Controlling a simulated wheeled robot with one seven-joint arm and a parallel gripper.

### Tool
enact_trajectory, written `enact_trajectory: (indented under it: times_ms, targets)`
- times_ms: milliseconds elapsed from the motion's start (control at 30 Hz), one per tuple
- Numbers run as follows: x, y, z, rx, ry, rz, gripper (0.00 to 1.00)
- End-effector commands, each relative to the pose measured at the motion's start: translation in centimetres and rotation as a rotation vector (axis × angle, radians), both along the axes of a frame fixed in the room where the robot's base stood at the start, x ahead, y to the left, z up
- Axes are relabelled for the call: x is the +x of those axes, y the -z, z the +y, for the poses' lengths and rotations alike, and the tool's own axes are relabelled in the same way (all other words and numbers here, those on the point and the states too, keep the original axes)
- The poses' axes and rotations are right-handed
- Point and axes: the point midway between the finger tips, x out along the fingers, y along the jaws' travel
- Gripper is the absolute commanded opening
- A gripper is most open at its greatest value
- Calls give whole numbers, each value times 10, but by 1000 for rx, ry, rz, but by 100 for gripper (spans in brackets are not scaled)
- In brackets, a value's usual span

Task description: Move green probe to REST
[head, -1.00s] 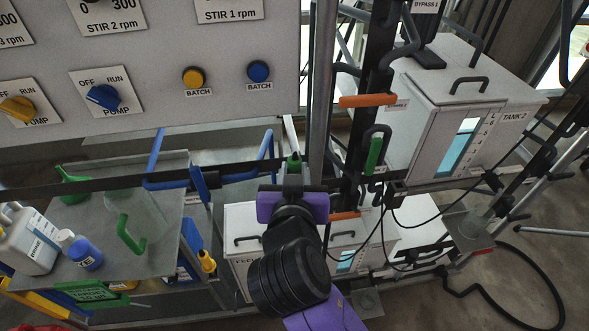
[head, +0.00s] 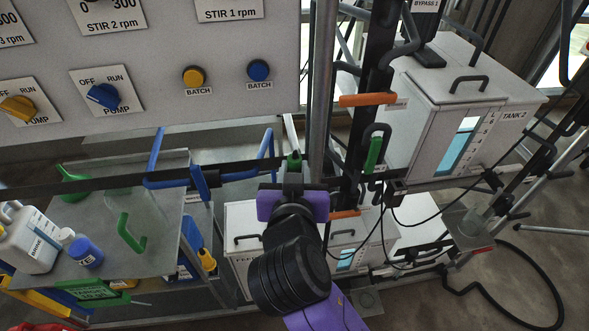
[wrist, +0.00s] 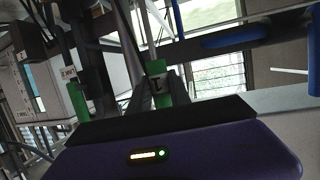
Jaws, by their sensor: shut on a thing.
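My gripper (head: 293,178) is in the middle of the head view, with its purple body below a green-topped probe (head: 294,160). In the wrist view the fingers (wrist: 155,95) are closed around the green probe (wrist: 157,70), which bears a dark-marked label. The probe is upright in the head view, close to the dark horizontal rail. Its lower part is hidden by my gripper. I cannot read any REST label in these frames.
A green handle (head: 374,154) on a dark post and an orange handle (head: 368,100) are to the right, beside the white TANK 2 box (head: 450,120). Blue bent handles (head: 199,183) are close on the left. A shelf (head: 165,240) with bottles is at lower left. Cables hang at right.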

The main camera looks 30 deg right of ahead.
Motion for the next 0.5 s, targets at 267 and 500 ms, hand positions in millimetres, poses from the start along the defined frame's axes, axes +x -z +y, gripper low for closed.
enact_trajectory:
  times_ms: [267,500]
  targets:
    - [0,7,0,0,0,0,0]
    - [0,15,0,0,0,0,0]
